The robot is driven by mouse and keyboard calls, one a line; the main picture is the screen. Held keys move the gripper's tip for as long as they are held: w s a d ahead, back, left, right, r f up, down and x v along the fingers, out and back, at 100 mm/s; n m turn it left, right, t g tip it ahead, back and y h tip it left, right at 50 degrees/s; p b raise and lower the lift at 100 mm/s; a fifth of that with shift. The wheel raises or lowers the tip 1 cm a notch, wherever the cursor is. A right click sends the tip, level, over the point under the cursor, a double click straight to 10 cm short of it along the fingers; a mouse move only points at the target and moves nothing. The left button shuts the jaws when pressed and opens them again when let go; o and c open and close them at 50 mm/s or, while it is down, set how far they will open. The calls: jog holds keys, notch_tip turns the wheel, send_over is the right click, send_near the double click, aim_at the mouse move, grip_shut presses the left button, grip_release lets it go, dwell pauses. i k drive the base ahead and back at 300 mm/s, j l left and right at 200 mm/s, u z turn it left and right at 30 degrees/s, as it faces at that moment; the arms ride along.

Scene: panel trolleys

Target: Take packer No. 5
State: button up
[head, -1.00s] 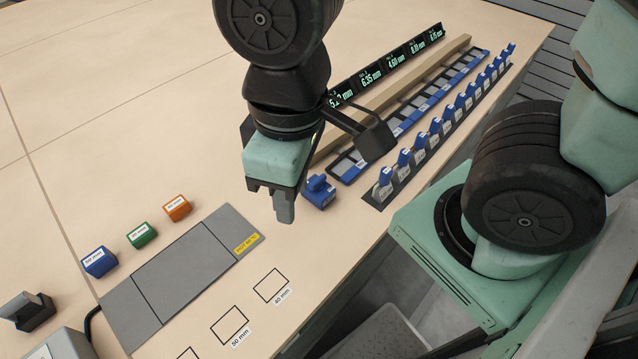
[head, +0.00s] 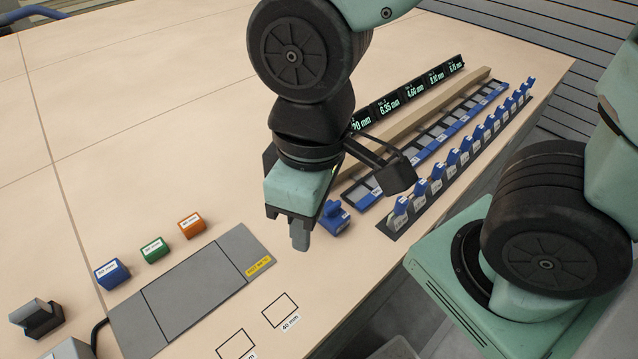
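The packers are most likely the blue-topped pieces with small white labels (head: 451,160), standing in a slanted row on a dark rack (head: 393,226) at the right edge of the table. Their labels are too small to read, so I cannot tell which is No. 5. A separate blue piece (head: 334,217) sits on the table near the rack's front end. My gripper (head: 298,238) points down just left of that blue piece, apart from it in the picture. Its fingers are seen nearly side-on, so their opening is unclear. Nothing is visibly held.
Behind the rack lie a row of grey-and-blue slots (head: 443,140), a wooden bar (head: 427,110) and displays with millimetre readings (head: 412,89). A grey plate (head: 203,285) lies front left, with blue (head: 112,273), green (head: 154,249) and orange (head: 191,225) blocks beside it. The table's far left is clear.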

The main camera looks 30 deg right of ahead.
aim_at(467, 142)
jog(key=k+l+z, duration=0.1)
jog(key=l+z, duration=0.65)
jog(key=k+l+z, duration=0.1)
jog(key=l+z, duration=0.15)
jog(key=z, duration=0.15)
jog(key=i+l+z, duration=0.2)
jog(key=i+l, duration=0.15)
jog(key=l, duration=0.15)
